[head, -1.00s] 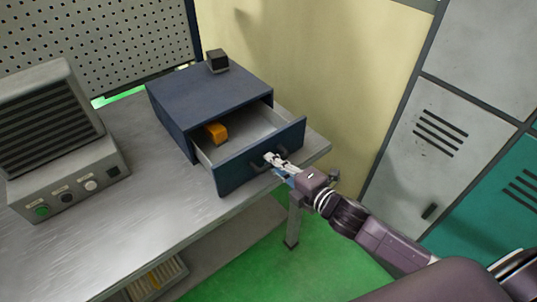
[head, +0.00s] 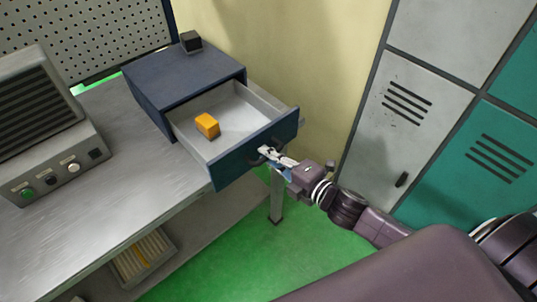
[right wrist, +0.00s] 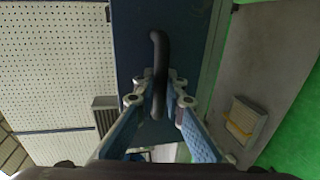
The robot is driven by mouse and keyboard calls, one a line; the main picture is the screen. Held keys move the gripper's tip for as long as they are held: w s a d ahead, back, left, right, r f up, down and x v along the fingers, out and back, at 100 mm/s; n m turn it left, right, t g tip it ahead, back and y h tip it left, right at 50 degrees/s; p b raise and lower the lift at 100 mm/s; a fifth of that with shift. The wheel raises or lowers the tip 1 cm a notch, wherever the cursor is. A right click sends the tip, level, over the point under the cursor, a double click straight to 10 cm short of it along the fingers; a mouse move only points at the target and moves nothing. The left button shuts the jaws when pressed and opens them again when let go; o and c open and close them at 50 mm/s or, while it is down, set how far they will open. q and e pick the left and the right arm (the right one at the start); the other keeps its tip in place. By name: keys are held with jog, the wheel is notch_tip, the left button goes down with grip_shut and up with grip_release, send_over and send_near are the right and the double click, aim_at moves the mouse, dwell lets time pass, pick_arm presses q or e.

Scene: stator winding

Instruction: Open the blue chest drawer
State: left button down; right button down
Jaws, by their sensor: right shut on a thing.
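The blue chest (head: 185,85) stands on the metal workbench, and its drawer (head: 258,146) is pulled well out. An orange block (head: 207,125) lies inside the drawer. My right gripper (head: 272,155) is at the drawer front, shut on the dark curved handle. In the right wrist view the handle (right wrist: 158,60) runs between the two fingers of the gripper (right wrist: 155,92), against the blue drawer front. My left gripper does not show.
A small black cube (head: 190,41) sits on top of the chest. A grey control box (head: 60,165) with buttons stands at the left on the workbench (head: 130,185). Lockers (head: 400,120) stand at the right. A crate (head: 143,257) sits on the lower shelf.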

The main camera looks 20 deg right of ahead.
jog(key=c, duration=2)
grip_release()
jog(key=v, duration=1.2)
jog(key=s+d+f+m+g+h, duration=0.2)
jog(key=d+f+m, duration=0.15)
jog(key=f, duration=0.65)
jog(key=s+d+f+m+g+h, duration=0.1)
jog(key=s+d+f+m+h, duration=0.2)
jog(key=f, duration=0.8)
jog(key=s+d+f+m+g+h, duration=0.15)
jog(key=d+f+m, duration=0.25)
jog(key=f, duration=0.6)
jog(key=s+a+f+m+g, duration=0.2)
jog(key=s+f+m+g, duration=0.3)
jog(key=s+f, duration=0.8)
jog(key=s+a+f+m+g, duration=0.1)
jog(key=s+a+f, duration=0.2)
jog(key=s, duration=0.1)
jog(key=s+a+f+m+g, duration=0.1)
jog(key=s+a+f, duration=0.1)
jog(key=s+f, duration=0.2)
jog(key=s+a+f+m+g+y, duration=0.1)
jog(key=s+a+f+m+g, duration=0.1)
jog(key=s+a+f, duration=0.1)
jog(key=shift+s+a+f, duration=0.2)
jog(key=shift+s+f, duration=0.05)
jog(key=shift+s, duration=0.4)
jog(key=shift+s+a+f, duration=0.2)
jog(key=shift+s, duration=0.5)
